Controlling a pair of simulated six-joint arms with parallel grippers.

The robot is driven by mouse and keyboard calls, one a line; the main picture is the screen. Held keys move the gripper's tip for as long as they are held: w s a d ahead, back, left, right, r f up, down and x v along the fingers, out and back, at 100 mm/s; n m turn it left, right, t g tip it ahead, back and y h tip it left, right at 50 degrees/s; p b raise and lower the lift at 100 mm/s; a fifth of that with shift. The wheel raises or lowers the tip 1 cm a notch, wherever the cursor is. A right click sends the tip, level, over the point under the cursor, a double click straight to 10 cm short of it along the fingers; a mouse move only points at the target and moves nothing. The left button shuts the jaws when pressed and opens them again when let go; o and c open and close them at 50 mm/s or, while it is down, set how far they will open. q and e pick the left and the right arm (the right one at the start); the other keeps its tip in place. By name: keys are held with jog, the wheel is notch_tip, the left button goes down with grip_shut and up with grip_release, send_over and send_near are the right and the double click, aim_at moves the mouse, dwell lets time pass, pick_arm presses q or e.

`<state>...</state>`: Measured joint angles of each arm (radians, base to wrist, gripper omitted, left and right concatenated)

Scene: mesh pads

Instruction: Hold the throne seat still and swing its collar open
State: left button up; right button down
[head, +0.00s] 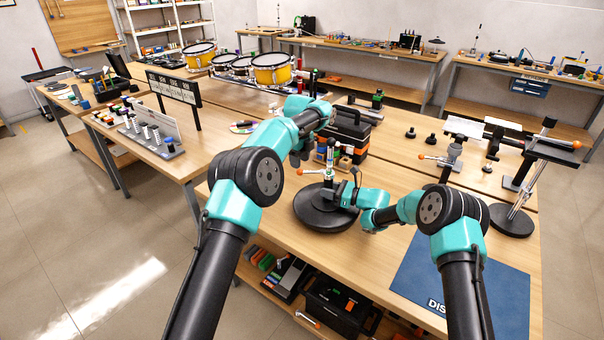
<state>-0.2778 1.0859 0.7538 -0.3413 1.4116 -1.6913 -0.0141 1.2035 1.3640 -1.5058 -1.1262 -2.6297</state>
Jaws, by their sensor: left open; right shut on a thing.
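The throne seat (312,216) is a round black disc lying flat on the wooden table, with an upright post (329,160) rising from its middle. The collar (328,178) sits low on this post, with a silver lever ending in an orange knob (299,172) pointing left. My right gripper (342,195) comes in low from the right and is shut on the throne seat near its centre; its fingertips are small and partly hidden. My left gripper (298,158) is open and empty, pointing down above and behind the orange knob, apart from it.
A blue mat (460,285) lies at the front right. A stand with a round black base (511,223) is at the right. Bare table lies left of the seat.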

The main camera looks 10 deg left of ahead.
pick_arm(q)
jog(key=shift+f, duration=2.05)
jog(key=shift+c, duration=0.2)
jog(key=c, duration=0.5)
jog(key=shift+w+d, duration=0.1)
jog(key=shift+w, duration=1.45)
jog(key=shift+c, duration=0.9)
jog(key=o, duration=0.9)
